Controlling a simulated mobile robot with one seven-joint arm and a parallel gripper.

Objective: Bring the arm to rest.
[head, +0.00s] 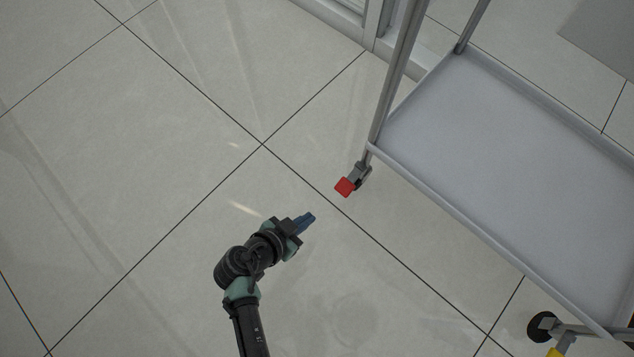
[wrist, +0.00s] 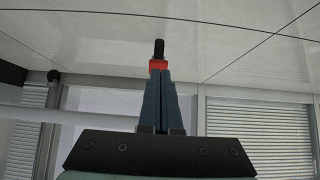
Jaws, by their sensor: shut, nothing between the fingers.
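My gripper (head: 308,220) is at the end of my black and green arm, out over the tiled floor in the head view. Its blue fingers are shut with nothing between them. In the wrist view the fingers of my gripper (wrist: 162,75) lie side by side and point up the picture. The arm is bent and comes in from the bottom edge of the head view.
A grey metal cart (head: 510,180) stands at the right, apart from my gripper. A caster with a red tab (head: 345,187) is under its near corner; another caster (head: 541,326) is at lower right. Glazed framing (head: 350,22) is at the top. The floor (head: 120,180) at left is clear.

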